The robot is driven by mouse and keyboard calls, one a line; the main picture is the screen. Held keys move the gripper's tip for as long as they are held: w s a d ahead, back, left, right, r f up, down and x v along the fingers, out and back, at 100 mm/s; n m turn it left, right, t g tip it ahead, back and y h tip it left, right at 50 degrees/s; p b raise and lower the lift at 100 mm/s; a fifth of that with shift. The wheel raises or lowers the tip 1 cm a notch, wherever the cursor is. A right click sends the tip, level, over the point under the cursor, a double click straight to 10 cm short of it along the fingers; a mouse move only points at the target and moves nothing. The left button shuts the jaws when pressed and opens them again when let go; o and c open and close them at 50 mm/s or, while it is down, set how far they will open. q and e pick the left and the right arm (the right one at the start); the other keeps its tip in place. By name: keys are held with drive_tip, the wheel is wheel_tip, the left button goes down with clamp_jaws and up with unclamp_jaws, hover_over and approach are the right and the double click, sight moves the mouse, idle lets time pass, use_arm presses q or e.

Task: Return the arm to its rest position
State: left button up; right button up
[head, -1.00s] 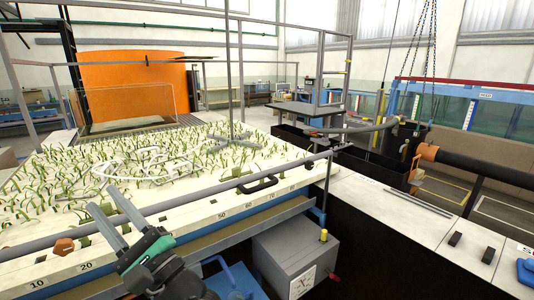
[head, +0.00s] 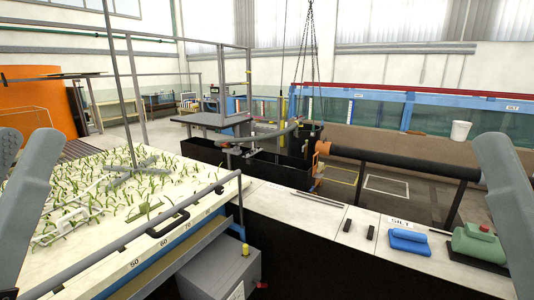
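My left gripper (head: 26,142) is at the left edge of the head view, cut off by the frame. Its two grey fingers point up with a gap between them and nothing held. It stands in front of the planted bed. At the right edge a grey finger of my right gripper (head: 505,200) points up. The rest of that gripper is outside the picture, so its opening cannot be judged. Neither gripper visibly touches anything.
The white planted bed (head: 110,262) with a rail fills the left. A grey box (head: 215,278) sits below it. A black pipe (head: 405,162) and a white bucket (head: 460,131) are behind.

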wheel_tip(320, 180, up, 28)
drive_tip(key=p, duration=2.5)
drive_tip(key=shift+r, duration=0.15)
